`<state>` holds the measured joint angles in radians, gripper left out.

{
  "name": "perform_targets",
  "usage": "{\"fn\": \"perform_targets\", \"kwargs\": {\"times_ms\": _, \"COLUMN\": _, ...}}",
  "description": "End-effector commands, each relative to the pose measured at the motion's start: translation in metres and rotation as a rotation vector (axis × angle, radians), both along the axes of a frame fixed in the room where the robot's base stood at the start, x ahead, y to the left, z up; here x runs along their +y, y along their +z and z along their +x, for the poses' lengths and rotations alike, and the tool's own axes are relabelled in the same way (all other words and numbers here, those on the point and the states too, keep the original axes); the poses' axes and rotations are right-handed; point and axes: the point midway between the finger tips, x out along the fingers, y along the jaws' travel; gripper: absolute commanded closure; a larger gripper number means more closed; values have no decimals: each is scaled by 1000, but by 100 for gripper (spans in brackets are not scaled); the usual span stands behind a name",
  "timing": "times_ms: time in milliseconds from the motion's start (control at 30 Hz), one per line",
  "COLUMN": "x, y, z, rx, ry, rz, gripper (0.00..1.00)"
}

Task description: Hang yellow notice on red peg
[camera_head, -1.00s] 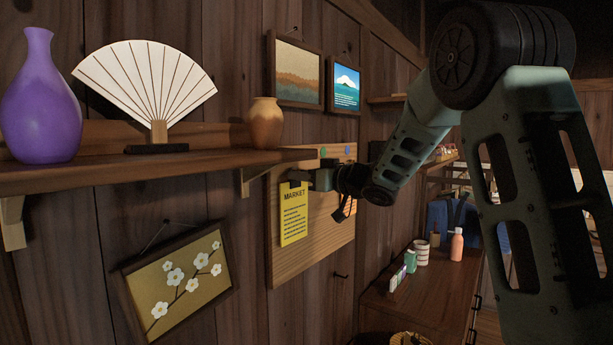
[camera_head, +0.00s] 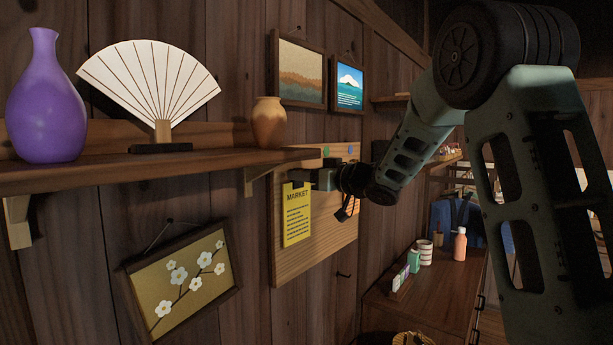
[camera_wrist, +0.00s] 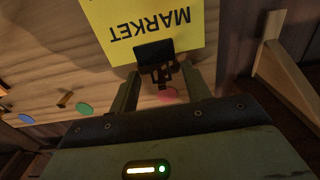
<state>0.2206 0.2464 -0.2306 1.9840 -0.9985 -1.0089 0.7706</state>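The yellow notice (camera_head: 297,216), printed MARKET, hangs upright in front of the wooden board (camera_head: 320,242). In the wrist view the notice (camera_wrist: 150,22) appears upside down, with a black clip (camera_wrist: 153,51) on its top edge. My gripper (camera_head: 323,180) is at the clip, on its right in the head view. In the wrist view its fingers (camera_wrist: 164,72) stand apart, with clear gaps beside the clip's dark narrow part between them. A red disc (camera_wrist: 168,96) shows on the board between the fingers. The red peg itself and its contact with the clip cannot be made out.
A green disc (camera_wrist: 84,109) and a blue disc (camera_wrist: 25,118) mark the board. The shelf (camera_head: 180,166) with a purple vase (camera_head: 46,105), fan (camera_head: 152,85) and small pot (camera_head: 269,124) is close on the left. A cabinet (camera_head: 425,300) with bottles stands low right.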

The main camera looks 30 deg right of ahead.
Motion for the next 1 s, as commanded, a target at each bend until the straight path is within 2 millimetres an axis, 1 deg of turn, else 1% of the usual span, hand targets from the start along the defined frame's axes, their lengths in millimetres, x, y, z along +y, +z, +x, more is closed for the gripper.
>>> {"fn": "perform_targets", "kwargs": {"times_ms": 167, "x": -3, "y": -1, "z": -8, "rx": -1, "ry": -2, "rz": -1, "gripper": 52}}
{"fn": "perform_targets", "kwargs": {"times_ms": 267, "x": -9, "y": -2, "z": -21, "rx": -2, "ry": -3, "rz": 0, "gripper": 52}}
{"fn": "perform_targets", "kwargs": {"times_ms": 700, "x": -43, "y": -3, "z": -117, "rx": -4, "ry": -4, "rz": -1, "gripper": 52}}
{"fn": "perform_targets", "kwargs": {"times_ms": 833, "x": -51, "y": -2, "z": -139, "rx": -2, "ry": -3, "rz": 0, "gripper": 52}}
{"fn": "perform_targets", "kwargs": {"times_ms": 1000, "x": -58, "y": -1, "z": -158, "rx": -1, "ry": -1, "rz": -1, "gripper": 52}}
